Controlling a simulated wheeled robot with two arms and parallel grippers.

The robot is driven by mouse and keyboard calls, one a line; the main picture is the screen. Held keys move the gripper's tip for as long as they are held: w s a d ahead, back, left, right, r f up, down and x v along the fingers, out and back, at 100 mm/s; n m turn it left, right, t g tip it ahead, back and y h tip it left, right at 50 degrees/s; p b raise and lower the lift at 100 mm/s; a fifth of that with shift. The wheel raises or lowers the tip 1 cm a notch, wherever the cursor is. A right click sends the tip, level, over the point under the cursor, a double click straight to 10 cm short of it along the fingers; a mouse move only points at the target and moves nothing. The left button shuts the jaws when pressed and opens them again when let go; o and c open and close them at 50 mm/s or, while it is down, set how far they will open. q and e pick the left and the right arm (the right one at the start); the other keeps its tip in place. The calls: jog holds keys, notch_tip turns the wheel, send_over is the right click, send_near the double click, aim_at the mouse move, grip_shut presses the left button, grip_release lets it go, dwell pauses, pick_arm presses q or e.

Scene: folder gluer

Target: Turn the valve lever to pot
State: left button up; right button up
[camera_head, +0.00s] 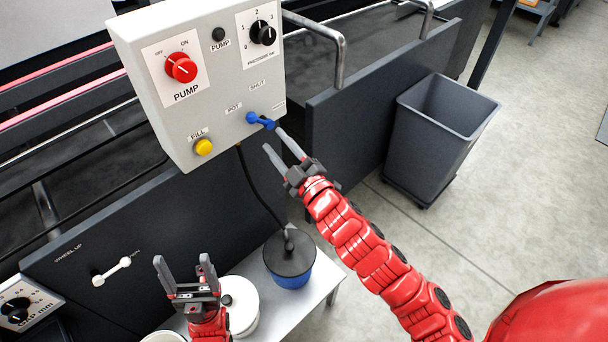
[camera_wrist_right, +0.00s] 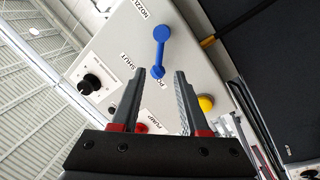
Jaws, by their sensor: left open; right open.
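The blue valve lever (camera_head: 260,121) is on the front of the grey control box (camera_head: 215,125), among the labels POT, SHUT and NOZZLE. In the right wrist view the lever (camera_wrist_right: 160,48) runs from a wider round end near NOZZLE to a smaller end beside POT, which partly covers that label. My right gripper (camera_head: 273,138) is open just below and right of the lever. In its wrist view the small end lies between the fingertips (camera_wrist_right: 159,76); contact cannot be told. My left gripper (camera_head: 181,258) is open and empty, low in front of the machine.
The box also carries a red pump knob (camera_head: 181,67), a black pressure knob (camera_head: 263,33) and a yellow FILL button (camera_head: 203,147). A blue pot (camera_head: 292,279) with a dark lid stands on a small table (camera_head: 325,275). A grey bin (camera_head: 440,125) is at right.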

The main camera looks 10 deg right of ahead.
jog(key=p+v, duration=0.1)
jog(key=v, duration=1)
jog(key=shift+p, duration=0.4)
